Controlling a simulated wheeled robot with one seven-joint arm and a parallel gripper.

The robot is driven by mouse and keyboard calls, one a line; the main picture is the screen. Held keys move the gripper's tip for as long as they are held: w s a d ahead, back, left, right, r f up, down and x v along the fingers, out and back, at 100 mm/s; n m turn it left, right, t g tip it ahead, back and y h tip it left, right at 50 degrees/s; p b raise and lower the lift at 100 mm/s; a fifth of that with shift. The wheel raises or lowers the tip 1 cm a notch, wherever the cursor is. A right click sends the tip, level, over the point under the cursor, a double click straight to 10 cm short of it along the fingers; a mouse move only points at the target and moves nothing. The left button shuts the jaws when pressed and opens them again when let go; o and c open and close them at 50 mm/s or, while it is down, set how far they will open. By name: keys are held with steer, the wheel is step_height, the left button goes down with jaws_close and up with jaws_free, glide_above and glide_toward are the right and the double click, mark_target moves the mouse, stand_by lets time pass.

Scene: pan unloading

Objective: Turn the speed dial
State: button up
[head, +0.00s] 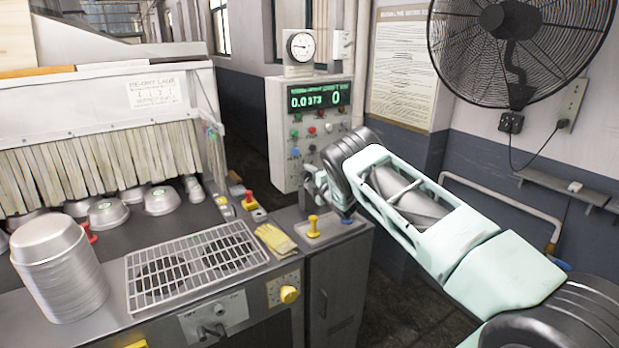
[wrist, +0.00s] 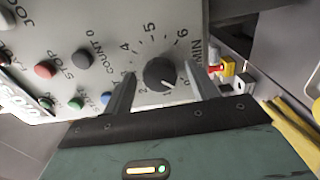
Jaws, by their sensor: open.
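The speed dial is a round black knob (wrist: 160,74) on a pale grey panel in the wrist view. Printed numbers 4, 5 and 6 and the word MIN surround it. My gripper (wrist: 159,70) is open, with one finger on each side of the knob; I cannot tell whether either finger touches it. In the head view my gripper (head: 318,186) is at the lower right of the grey control box (head: 282,150), which has a green digital display (head: 319,96). My gripper and arm hide the knob there.
Red, black, green and blue buttons sit left of the knob in the wrist view. In the head view, a metal grate (head: 195,262), stacked pans (head: 60,265) and yellow gloves (head: 275,239) are on the machine at left. A fan (head: 515,40) hangs at upper right.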

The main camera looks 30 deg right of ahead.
steer(key=c, duration=1)
steer(key=shift+o, duration=0.2)
